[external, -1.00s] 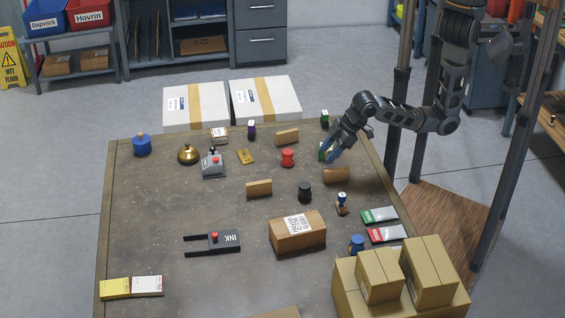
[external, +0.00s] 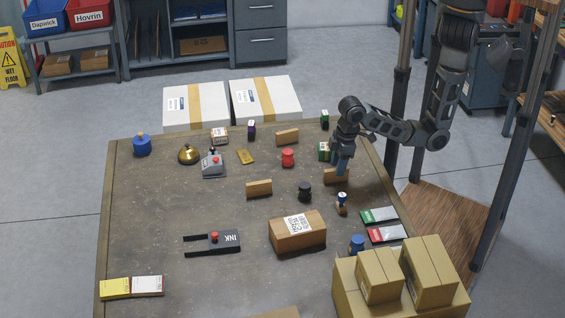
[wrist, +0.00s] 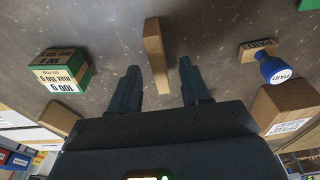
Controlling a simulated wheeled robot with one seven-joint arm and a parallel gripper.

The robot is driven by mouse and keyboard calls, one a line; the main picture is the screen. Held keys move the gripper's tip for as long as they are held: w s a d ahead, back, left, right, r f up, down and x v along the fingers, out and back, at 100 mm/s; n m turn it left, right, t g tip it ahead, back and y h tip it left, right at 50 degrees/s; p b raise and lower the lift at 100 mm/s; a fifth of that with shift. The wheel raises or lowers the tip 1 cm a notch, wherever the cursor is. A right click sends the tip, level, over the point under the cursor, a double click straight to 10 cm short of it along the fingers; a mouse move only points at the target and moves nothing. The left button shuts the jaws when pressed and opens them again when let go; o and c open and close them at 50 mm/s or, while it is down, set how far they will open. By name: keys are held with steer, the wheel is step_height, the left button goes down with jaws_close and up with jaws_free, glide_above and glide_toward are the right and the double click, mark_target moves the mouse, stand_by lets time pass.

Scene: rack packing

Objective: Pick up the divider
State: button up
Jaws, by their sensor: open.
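The divider (external: 331,176) is a thin, upright tan board on the right side of the table. In the wrist view it (wrist: 155,55) stands ahead of my fingertips and lines up with the gap between them. My gripper (external: 342,166) points down just above and behind it, partly covering it. In the wrist view my gripper (wrist: 160,80) is open, one finger on each side of the gap, with nothing clearly held. Two similar boards, one at the left (external: 259,188) and one farther back (external: 287,137), also stand on the table.
A green-and-tan box (wrist: 62,70) stands to the left of my fingers in the wrist view. A blue PAID stamp (wrist: 273,68) is to the right. A labelled cardboard box (external: 298,236) sits nearer the front. A black cylindrical object (external: 305,191) stands left of the divider.

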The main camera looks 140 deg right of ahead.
mark_target(336, 181)
steer(key=shift+w+d+f, duration=0.1)
steer(key=shift+f, duration=0.85)
steer(key=shift+w+d+f, duration=0.1)
steer(key=shift+f, duration=0.8)
steer(key=shift+c, duration=0.5)
jaws_close()
